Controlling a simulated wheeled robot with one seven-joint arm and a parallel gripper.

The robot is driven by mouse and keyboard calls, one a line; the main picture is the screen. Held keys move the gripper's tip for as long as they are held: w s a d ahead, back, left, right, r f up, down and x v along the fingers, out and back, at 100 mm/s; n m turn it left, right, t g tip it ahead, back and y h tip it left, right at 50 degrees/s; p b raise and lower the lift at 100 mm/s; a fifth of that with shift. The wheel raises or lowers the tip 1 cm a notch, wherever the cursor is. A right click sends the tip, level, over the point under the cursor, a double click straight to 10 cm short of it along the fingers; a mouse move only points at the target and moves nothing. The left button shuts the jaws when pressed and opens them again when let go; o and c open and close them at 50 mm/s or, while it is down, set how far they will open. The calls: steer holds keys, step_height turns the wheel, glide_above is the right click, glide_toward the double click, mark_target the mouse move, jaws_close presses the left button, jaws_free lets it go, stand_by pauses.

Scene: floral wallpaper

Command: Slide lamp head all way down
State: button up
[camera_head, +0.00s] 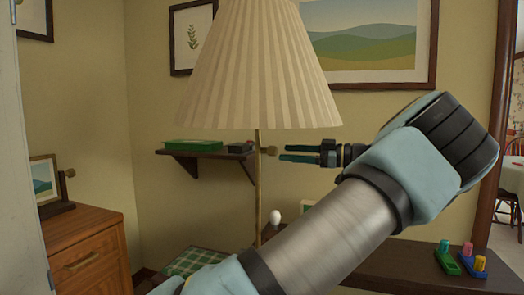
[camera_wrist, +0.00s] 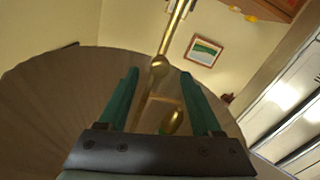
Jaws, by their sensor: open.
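The floor lamp's head is a cream pleated shade (camera_head: 262,70) on a thin brass pole (camera_head: 258,195). A brass knob (camera_head: 271,150) sticks out from the pole just below the shade's rim. My gripper (camera_head: 281,152) is open and level with this knob, its fingertips just right of it. In the wrist view, my gripper (camera_wrist: 160,73) has its two teal fingers spread apart. A rounded brass knob (camera_wrist: 174,122) shows between them, with the pole (camera_wrist: 175,32) beyond. The shade (camera_wrist: 50,105) fills the left there. I cannot tell whether a finger touches the knob.
A wall shelf (camera_head: 205,153) with a green box (camera_head: 194,146) is behind the lamp. A wooden dresser (camera_head: 85,255) stands at left. A dark tabletop (camera_head: 415,270) with coloured pegs (camera_head: 480,263) is at lower right, and a white egg-shaped item (camera_head: 275,217) shows beside the pole.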

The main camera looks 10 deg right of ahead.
mark_target(263, 151)
steer(key=p+x, duration=0.2)
steer(key=x, duration=0.6)
steer(key=shift+w+a, duration=0.15)
steer(key=shift+a, duration=0.15)
steer(key=shift+c, duration=0.3)
jaws_close()
stand_by(0.7)
